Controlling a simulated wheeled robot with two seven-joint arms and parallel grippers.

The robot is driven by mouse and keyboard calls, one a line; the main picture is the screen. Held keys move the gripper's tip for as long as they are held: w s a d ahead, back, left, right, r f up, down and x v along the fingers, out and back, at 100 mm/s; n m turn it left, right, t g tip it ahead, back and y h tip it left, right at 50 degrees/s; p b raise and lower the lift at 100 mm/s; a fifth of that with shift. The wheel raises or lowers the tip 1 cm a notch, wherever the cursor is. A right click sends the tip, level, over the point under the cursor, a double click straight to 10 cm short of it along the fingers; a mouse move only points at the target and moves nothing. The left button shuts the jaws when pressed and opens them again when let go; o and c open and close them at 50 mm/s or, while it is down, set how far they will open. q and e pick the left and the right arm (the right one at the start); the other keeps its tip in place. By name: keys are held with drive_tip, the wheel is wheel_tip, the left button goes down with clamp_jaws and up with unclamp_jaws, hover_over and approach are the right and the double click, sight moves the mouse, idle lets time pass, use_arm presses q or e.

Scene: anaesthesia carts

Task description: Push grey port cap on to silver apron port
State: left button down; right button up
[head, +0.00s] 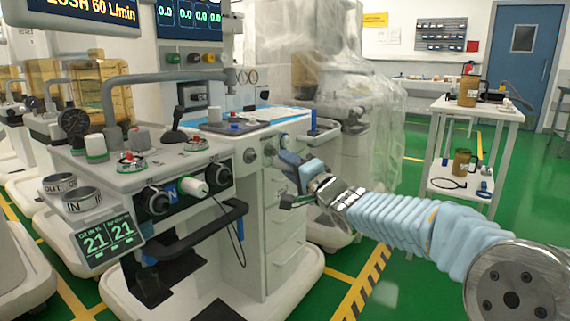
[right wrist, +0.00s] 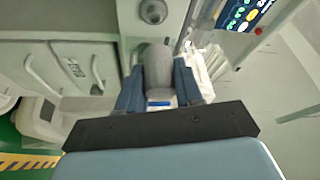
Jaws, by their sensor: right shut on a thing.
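My right gripper (head: 287,168) is beside the right side of the near cart's apron, its fingers toward the cart. In the right wrist view its two blue fingers (right wrist: 160,88) are shut on the grey port cap (right wrist: 158,68), a rounded grey cylinder. In the head view I cannot make out the cap clearly. A round silver port (right wrist: 153,12) shows beyond the cap in the right wrist view, with a gap between them in the picture. In the head view a silver round fitting (head: 250,155) sits on the apron front. My left gripper is not in view.
The cart (head: 285,215) has drawers below the apron and a dark handle rail (head: 195,232) in front. A plastic-draped machine (head: 350,110) stands behind my right gripper. A white trolley (head: 475,110) with brown canisters is at the right. Green floor is open between.

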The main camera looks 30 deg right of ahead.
sight(276, 166)
drive_tip(key=shift+r+p, duration=0.1)
drive_tip(key=shift+p, duration=0.25)
drive_tip(key=shift+w+a, duration=0.1)
drive_tip(key=shift+w, duration=0.05)
drive_tip(key=w, duration=0.1)
drive_tip(key=w+a, duration=0.1)
drive_tip(key=w, duration=0.1)
drive_tip(key=w+a+b, duration=0.1)
drive_tip(key=w, duration=0.1)
drive_tip(key=shift+p, duration=0.55)
idle(1.5)
drive_tip(key=shift+w+a, duration=0.3)
drive_tip(key=shift+w, duration=0.35)
drive_tip(key=shift+w+a, duration=0.25)
drive_tip(key=shift+w, duration=0.35)
drive_tip(key=o, duration=1.1)
